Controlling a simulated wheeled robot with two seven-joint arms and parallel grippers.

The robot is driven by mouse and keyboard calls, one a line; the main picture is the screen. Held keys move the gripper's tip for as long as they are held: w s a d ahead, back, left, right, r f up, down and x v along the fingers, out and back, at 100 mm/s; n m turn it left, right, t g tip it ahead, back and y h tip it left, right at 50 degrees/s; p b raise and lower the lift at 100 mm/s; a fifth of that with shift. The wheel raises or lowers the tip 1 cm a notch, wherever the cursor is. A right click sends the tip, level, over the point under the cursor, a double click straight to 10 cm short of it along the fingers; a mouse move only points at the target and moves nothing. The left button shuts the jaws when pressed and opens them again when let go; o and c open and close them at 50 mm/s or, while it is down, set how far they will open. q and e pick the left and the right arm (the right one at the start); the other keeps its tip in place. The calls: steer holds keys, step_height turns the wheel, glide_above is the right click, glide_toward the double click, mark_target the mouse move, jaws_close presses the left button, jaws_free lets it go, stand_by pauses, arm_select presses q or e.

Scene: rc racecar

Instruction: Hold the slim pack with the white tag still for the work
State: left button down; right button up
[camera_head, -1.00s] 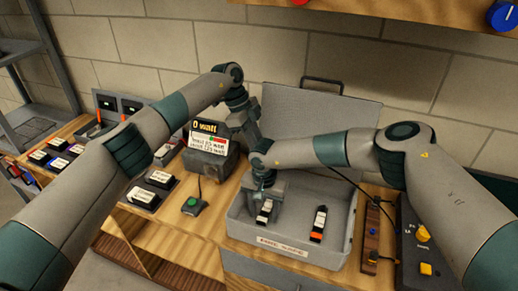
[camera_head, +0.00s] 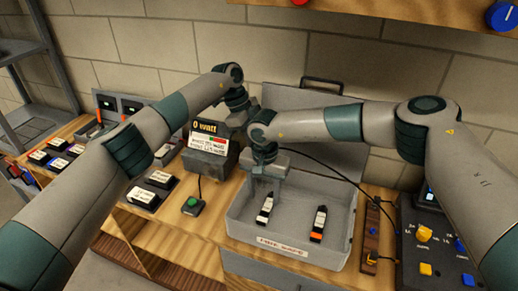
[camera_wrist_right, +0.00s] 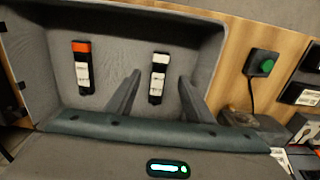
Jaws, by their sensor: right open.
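Two slim dark packs lie in the open grey case (camera_head: 240,224). The pack with the white end (camera_head: 265,207) is at the left in the head view. The pack with the orange end (camera_head: 318,224) lies to its right. My right gripper (camera_head: 265,178) is open and empty, above and behind the white-ended pack. In the right wrist view, the white-ended pack (camera_wrist_right: 158,79) shows between the spread fingers, apart from both. The orange-ended pack (camera_wrist_right: 83,70) lies to their left. My left gripper (camera_head: 242,118) is by the meter, partly hidden by my right wrist; its jaws are unclear.
A meter (camera_head: 207,148) reading 0 watt stands left of the case. A green button (camera_head: 191,204) sits in front of it. Several packs in black holders (camera_head: 144,198) are further left. A control box (camera_head: 425,250) with knobs stands right. The case's raised lid (camera_head: 315,125) is behind my right arm.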

step_height(320, 180, up, 3)
steer(key=shift+r, duration=0.15)
stand_by(0.6)
